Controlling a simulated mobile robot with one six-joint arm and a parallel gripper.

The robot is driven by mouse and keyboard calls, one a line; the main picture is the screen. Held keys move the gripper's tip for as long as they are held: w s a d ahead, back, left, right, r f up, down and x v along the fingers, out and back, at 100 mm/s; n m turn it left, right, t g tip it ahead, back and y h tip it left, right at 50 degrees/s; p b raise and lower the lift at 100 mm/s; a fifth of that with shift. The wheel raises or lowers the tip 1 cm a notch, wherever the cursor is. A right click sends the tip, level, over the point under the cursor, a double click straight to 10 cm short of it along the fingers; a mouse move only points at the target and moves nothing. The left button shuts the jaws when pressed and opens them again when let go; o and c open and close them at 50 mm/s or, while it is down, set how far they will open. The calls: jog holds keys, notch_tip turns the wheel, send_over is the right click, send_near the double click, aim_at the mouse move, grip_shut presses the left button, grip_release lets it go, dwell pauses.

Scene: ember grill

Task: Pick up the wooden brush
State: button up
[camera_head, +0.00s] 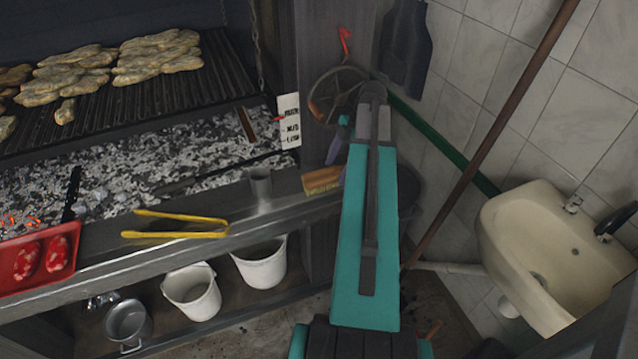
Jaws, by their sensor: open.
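The wooden brush (322,180) lies on the metal front ledge of the grill, at its right end. Its light brown wooden block shows; its right end is hidden behind my arm. My teal arm reaches up the middle of the view. My gripper (338,150) is only partly visible at the left of the arm's far end, just above and beside the brush. It is open, and I see nothing held in it. Whether it touches the brush is hard to tell.
The ember bed (130,165) and grate lie behind. A leaning pole (490,135) and a sink (530,255) are on the right.

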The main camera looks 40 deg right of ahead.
jog(key=c, duration=1.3)
jog(key=shift+r, duration=0.1)
